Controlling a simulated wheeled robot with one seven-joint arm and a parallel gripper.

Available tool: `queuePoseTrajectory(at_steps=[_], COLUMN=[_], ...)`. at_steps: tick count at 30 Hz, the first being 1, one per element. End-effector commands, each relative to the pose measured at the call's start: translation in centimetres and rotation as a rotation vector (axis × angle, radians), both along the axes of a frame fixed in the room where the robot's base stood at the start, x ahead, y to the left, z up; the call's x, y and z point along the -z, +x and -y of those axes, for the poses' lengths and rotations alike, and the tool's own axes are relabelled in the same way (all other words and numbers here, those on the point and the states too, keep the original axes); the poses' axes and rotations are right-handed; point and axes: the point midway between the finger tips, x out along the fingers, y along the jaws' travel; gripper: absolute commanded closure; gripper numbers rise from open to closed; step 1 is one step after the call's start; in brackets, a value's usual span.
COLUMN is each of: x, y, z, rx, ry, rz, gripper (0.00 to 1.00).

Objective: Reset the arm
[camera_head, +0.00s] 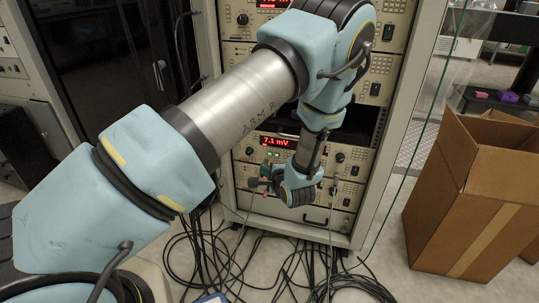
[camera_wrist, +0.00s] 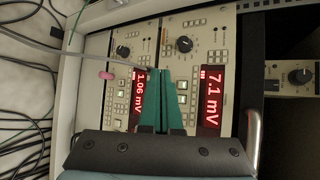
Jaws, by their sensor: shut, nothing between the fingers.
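My arm (camera_head: 240,100) reaches from the lower left across the head view, then bends down in front of an instrument rack. My gripper (camera_head: 262,184) is low and close to the rack's front panels. In the wrist view its green fingers (camera_wrist: 162,72) are together with nothing between them. Behind the fingers are panels with red displays, one reading 7.1 mV (camera_wrist: 212,98) and one reading 1.06 mV (camera_wrist: 138,100). The 7.1 mV display also shows in the head view (camera_head: 279,142). I cannot tell whether the fingertips touch the panel or the thin cable near them.
An open cardboard box (camera_head: 470,200) stands on the floor at the right. Black cables (camera_head: 290,270) lie tangled on the floor before the rack. A pink plug (camera_wrist: 106,76) shows on the panel. A dark cabinet (camera_head: 110,50) stands at the left.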

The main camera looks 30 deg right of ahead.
Motion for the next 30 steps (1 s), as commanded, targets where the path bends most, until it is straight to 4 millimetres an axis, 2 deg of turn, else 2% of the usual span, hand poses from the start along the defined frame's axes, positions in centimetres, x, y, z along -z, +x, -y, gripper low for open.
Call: queuePoseTrajectory(at_steps=[12, 17, 20, 24, 26, 30], x=[0.0, -1.0, -2.6, -5.7, -7.2, -10.8], y=[0.1, 1.5, 3.4, 5.2, 5.5, 4.9], z=[0.0, -1.0, -2.8, -6.8, -8.9, -14.5], rx=[-0.001, -0.053, -0.144, -0.319, -0.403, -0.616], ry=[-0.002, -0.098, -0.255, -0.516, -0.618, -0.818], rz=[-0.001, -0.073, -0.190, -0.391, -0.469, -0.627], gripper=[1.00, 1.00, 1.00, 1.00, 1.00, 1.00])
